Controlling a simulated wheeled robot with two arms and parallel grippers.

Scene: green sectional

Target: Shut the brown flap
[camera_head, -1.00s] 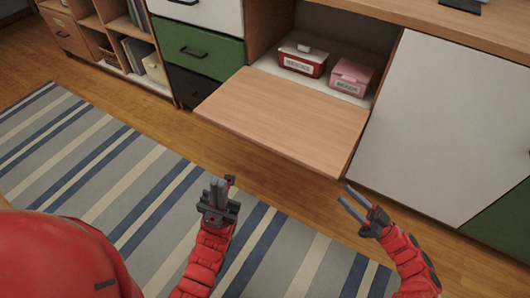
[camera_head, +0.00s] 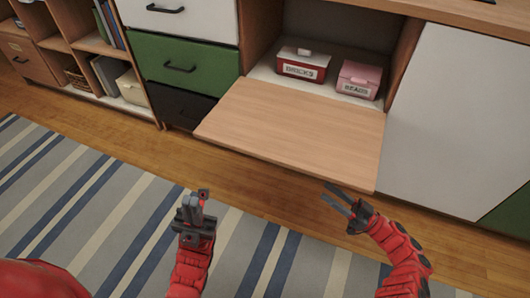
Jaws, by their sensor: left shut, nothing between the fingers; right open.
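The brown flap (camera_head: 290,130) is a light wood panel hinged at its rear edge. It lies open, about level, sticking out from a cabinet compartment over the floor. My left gripper (camera_head: 195,202) is shut and empty, in front of the flap's left part and apart from it. My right gripper (camera_head: 333,194) is open, its two fingers pointing up-left near the flap's front edge toward its right end. I cannot tell how far below or in front of the flap it is, but no contact shows.
A red BRICKS box (camera_head: 302,69) and a pink BEADS box (camera_head: 357,80) stand inside the compartment behind the flap. A white door (camera_head: 455,120) is to the right, a green drawer (camera_head: 185,60) to the left. A striped rug (camera_head: 90,210) covers the floor in front.

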